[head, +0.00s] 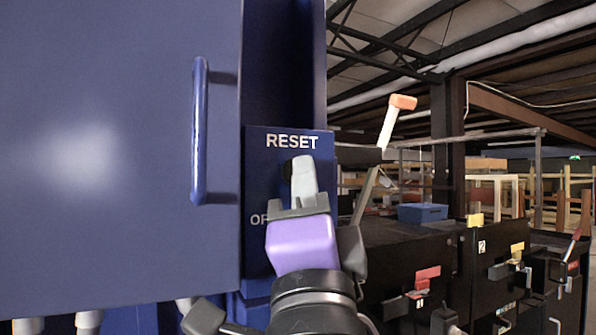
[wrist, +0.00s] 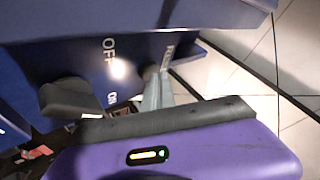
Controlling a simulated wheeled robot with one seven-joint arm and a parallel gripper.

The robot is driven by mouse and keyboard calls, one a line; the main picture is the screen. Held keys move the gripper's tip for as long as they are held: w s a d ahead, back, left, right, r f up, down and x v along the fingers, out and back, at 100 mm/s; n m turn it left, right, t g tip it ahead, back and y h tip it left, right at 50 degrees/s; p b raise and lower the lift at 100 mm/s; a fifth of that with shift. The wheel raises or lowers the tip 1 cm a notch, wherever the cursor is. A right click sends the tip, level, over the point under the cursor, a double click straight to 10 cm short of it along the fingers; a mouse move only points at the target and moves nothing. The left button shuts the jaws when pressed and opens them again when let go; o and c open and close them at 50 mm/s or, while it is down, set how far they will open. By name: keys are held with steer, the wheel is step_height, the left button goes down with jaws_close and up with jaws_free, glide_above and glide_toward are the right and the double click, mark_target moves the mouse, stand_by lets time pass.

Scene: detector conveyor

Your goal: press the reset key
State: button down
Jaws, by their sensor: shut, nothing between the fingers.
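The reset key (head: 287,169) is a small dark round shape under the white word RESET on the blue panel (head: 256,180). My gripper (head: 301,163) is shut and empty, with its pale fingertips over the key's right part in the head view. In the wrist view the fingertips (wrist: 163,78) lie beside the dark key (wrist: 150,72), near the partly hidden RESET label. I cannot tell whether they touch it. The purple gripper body hides the lower panel in the head view, including part of an OFF label.
A blue door (head: 90,150) with a vertical handle (head: 199,130) stands left of the panel. In the wrist view a dark grey part (wrist: 75,99) lies near the OFF and ON labels. Black cabinets (head: 400,240) stand to the right; tiled floor (wrist: 240,90) shows beyond the panel.

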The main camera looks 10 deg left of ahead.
steer(key=shift+s+d, duration=0.45)
steer(key=shift+s, duration=0.25)
steer(key=s+d, duration=0.1)
steer(key=s, duration=0.1)
steer(key=s+d, duration=0.1)
steer(key=s, duration=0.1)
steer(key=shift+d, duration=0.4)
stand_by(0.7)
